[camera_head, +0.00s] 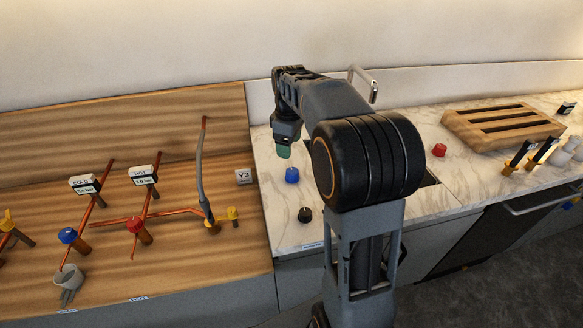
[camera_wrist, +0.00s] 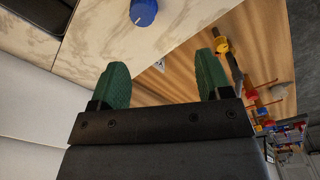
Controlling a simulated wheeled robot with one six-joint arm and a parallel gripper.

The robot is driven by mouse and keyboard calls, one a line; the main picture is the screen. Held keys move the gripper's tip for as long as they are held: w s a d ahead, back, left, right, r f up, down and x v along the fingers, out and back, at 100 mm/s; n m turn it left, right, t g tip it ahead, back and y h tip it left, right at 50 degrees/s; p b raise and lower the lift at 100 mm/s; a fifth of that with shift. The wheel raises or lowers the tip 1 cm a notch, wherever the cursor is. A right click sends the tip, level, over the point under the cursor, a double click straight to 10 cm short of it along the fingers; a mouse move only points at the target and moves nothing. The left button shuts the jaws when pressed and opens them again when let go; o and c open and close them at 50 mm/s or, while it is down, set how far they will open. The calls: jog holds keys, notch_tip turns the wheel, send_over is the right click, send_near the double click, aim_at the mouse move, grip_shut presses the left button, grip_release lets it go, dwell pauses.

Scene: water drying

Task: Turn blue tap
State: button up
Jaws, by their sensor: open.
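A blue tap (camera_head: 67,236) sits on the copper pipe below the COLD gauge, on the wooden panel at the left. A separate blue knob (camera_head: 292,175) stands on the marble counter; a blue knob also shows at the top of the wrist view (camera_wrist: 144,12). My gripper (camera_head: 284,152) is above the counter, just over and behind that knob in the head view. In the wrist view its two green fingers (camera_wrist: 162,75) are spread apart with nothing between them. The gap between gripper and knob is hard to judge.
A black knob (camera_head: 305,214) stands in front of the blue knob. A red knob (camera_head: 438,150) and wooden rack (camera_head: 502,133) are at the right.

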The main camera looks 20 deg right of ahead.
aim_at(292, 171)
jog(key=shift+n+g, duration=0.3)
jog(key=shift+n, duration=0.5)
jog(key=w+f, duration=0.1)
jog(key=f, duration=0.3)
jog(key=d+f, duration=0.1)
jog(key=f, duration=0.4)
jog(key=w+d+f+p, duration=0.1)
jog(key=f, duration=0.4)
jog(key=shift+w+d+f, duration=0.1)
jog(key=shift+w+f, duration=0.05)
jog(key=shift+w, duration=0.2)
